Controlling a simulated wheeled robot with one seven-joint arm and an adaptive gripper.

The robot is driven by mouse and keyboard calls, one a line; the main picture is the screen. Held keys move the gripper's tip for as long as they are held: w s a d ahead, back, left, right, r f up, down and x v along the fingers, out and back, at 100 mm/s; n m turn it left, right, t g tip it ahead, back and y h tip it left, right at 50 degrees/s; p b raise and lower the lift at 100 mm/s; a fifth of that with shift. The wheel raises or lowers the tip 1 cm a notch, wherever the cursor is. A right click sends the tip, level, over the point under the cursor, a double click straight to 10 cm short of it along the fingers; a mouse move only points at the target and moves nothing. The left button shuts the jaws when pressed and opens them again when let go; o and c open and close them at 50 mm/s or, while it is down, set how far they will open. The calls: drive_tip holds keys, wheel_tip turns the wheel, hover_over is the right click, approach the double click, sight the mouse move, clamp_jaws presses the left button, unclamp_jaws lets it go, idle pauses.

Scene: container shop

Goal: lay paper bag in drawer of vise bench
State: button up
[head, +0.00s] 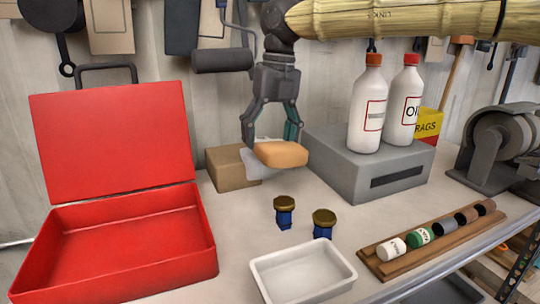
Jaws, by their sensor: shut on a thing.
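My gripper (272,140) points down over the middle of the workbench (215,258). It is shut on an orange-tan, rounded, pillow-shaped thing (281,154). This may be the paper bag, but I cannot tell for sure. It appears to be held above the bench top. A pale, crumpled white sheet or bag (256,165) shows just behind and below it, and I cannot tell whether they touch. No vise and no open drawer can be made out in this view.
A red open toolbox (120,245) stands at left, and a brown box (228,168) behind the gripper. A grey box (345,168) bears two white bottles (367,105). Two blue brass-topped pieces (285,212), a white tray (300,272) and a wooden rack (440,240) lie in front.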

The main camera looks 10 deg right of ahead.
drive_tip(key=s+a+b, duration=0.2)
drive_tip(key=s+a, duration=0.2)
drive_tip(key=s, duration=0.4)
drive_tip(key=s+a+b, duration=0.2)
drive_tip(key=s+a, duration=0.3)
drive_tip(key=s, duration=0.4)
drive_tip(key=shift+s+a+r, duration=0.15)
drive_tip(key=shift+a+r, duration=0.05)
